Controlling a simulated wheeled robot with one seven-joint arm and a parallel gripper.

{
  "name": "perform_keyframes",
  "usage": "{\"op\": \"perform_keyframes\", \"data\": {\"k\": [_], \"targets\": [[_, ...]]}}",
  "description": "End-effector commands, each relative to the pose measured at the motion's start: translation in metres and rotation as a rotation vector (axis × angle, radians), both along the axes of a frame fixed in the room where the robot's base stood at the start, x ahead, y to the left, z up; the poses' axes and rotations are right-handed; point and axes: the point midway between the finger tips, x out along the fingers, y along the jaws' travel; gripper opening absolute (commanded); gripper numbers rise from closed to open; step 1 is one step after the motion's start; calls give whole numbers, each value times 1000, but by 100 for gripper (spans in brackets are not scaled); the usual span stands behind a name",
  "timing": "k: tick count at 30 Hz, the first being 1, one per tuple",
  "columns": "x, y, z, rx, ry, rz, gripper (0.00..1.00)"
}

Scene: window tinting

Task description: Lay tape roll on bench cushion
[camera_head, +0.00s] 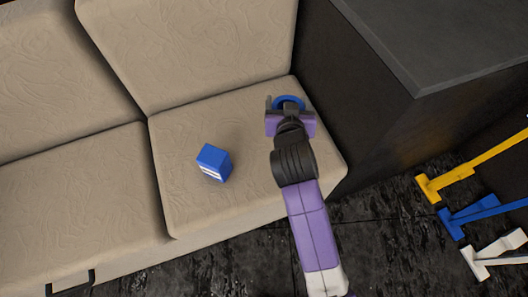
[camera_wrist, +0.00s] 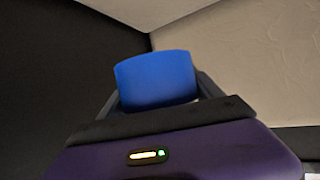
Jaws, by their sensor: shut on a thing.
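The blue tape roll (camera_head: 289,101) shows as a ring at the tip of my arm in the head view. My gripper (camera_head: 287,108) is shut on it, over the right seat of the beige bench cushion (camera_head: 250,205). In the wrist view the tape roll (camera_wrist: 155,80) sits between the fingers of my gripper (camera_wrist: 155,95), and the fingers are partly hidden behind it. Whether the roll touches the cushion, I cannot tell.
A blue box (camera_head: 214,162) with a white stripe stands on the same cushion, left of my arm. A dark cabinet (camera_head: 385,110) rises just right of the cushion. Yellow, blue and white long-handled tools (camera_head: 455,215) lie at the right. The cushion between box and arm is clear.

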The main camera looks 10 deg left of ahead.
Motion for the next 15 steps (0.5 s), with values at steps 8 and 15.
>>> {"op": "perform_keyframes", "data": {"k": [8, 15], "targets": [[-1, 0, -73, -3, 4, 1, 32], [-1, 0, -126, -2, 3, 1, 32]]}}
